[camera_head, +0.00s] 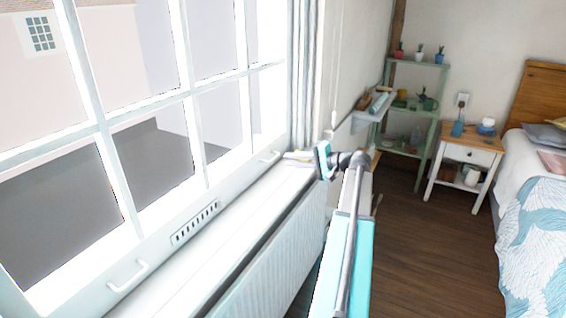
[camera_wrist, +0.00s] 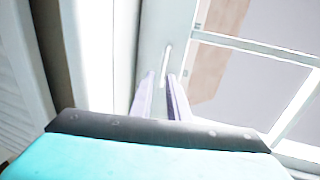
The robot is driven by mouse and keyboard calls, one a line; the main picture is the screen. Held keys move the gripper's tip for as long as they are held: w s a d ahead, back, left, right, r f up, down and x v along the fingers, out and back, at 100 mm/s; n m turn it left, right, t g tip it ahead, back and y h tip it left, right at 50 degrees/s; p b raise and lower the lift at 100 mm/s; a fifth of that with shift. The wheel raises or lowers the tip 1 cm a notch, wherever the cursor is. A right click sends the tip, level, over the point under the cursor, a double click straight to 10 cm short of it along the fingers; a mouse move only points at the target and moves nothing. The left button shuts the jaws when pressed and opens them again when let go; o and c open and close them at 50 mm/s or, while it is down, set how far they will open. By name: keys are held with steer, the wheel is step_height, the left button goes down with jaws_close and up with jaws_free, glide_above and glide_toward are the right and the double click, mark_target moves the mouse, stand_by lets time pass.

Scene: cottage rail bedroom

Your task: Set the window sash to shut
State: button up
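The white-framed window sash (camera_head: 150,232) fills the left of the head view, with several panes and a bottom rail close above the sill. Two white pull handles are on that rail, a near handle (camera_head: 128,277) and a far handle (camera_head: 270,158). I cannot tell whether a gap is under the rail. My gripper (camera_head: 300,158) is at the far end of the sill, facing the window near the far handle. In the wrist view, my gripper (camera_wrist: 164,80) is open, its two pale fingers apart. A white handle (camera_wrist: 166,58) shows just beyond and between the fingertips; contact is unclear.
The white sill (camera_head: 235,215) runs under the window, above a ribbed radiator (camera_head: 265,262). A wall shelf (camera_head: 372,108) and a green plant rack (camera_head: 408,110) stand beyond my arm. A nightstand (camera_head: 466,155) and bed (camera_head: 540,225) are at right. Wooden floor (camera_head: 440,250) is open between.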

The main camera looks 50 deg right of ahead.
steer(key=shift+b+v, duration=0.3)
steer(key=shift+v, duration=2.6)
